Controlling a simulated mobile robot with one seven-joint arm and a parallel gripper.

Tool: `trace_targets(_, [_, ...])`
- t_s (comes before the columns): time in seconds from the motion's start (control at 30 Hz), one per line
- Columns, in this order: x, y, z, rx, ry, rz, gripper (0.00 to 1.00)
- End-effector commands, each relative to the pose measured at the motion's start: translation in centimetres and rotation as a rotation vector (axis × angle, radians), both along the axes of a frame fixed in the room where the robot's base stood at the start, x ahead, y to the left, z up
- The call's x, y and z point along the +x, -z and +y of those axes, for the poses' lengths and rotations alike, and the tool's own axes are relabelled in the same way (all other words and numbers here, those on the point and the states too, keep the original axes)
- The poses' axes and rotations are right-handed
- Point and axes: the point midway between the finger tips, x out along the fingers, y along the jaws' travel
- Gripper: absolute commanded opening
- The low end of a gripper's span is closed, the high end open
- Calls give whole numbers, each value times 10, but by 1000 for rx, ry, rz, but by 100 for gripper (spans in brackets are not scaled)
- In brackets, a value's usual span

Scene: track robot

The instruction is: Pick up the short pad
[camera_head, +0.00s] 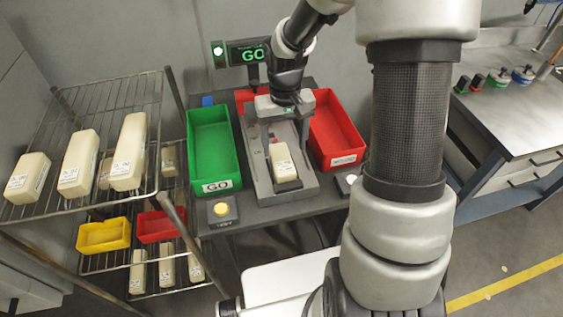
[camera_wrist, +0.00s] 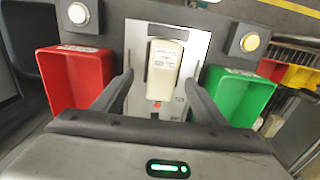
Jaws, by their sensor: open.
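A cream pad (camera_head: 283,163) with a white label lies in a grey fixture (camera_head: 262,182) on the dark table. In the wrist view the same pad (camera_wrist: 163,70) sits on the fixture's pale plate, between my two fingers. My gripper (camera_head: 284,128) is open and empty above the fixture's far end; its fingers (camera_wrist: 160,80) stand apart on either side of the pad, with clear gaps. I cannot tell the remaining height to the pad. Three cream pads stand on the upper rack shelf: a shorter one (camera_head: 27,178) at left, then two longer ones (camera_head: 79,163) (camera_head: 129,152).
A green bin (camera_head: 212,140) marked GO stands left of the fixture, a red bin (camera_head: 336,130) right. A lit GO sign (camera_head: 250,53) is behind. A yellow button (camera_head: 221,209) is at the table's front. The lower shelf holds a yellow bin (camera_head: 104,235), a red bin (camera_head: 160,225) and several pads.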

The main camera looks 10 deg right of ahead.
Motion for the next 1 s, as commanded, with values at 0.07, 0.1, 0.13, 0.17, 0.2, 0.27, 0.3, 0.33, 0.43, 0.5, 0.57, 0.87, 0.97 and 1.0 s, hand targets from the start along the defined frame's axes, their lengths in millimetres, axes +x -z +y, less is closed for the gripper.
trace_targets(0.07, [1, 12, 4, 1, -3, 5, 66])
trace_targets(0.1, [3, 19, 5, 2, -2, 5, 66])
trace_targets(0.13, [3, 24, 7, 1, -3, 5, 66])
trace_targets(0.17, [4, 28, 8, 1, -3, 5, 66])
trace_targets(0.2, [4, 34, 7, 1, -1, 4, 66])
trace_targets(0.27, [4, 40, 7, 1, -1, 4, 66])
trace_targets(0.3, [4, 43, 7, 1, -1, 3, 66])
trace_targets(0.33, [4, 45, 7, 1, -1, 2, 66])
trace_targets(0.43, [5, 47, 6, 0, -1, 1, 66])
trace_targets(0.5, [5, 46, 6, 0, -1, 1, 66])
trace_targets(0.57, [5, 46, 6, 0, -1, 1, 66])
trace_targets(0.87, [5, 46, 6, 1, -1, 1, 21])
trace_targets(0.97, [5, 46, 6, 1, -1, 1, 21])
trace_targets(1.0, [5, 46, 6, 1, -1, 1, 21])
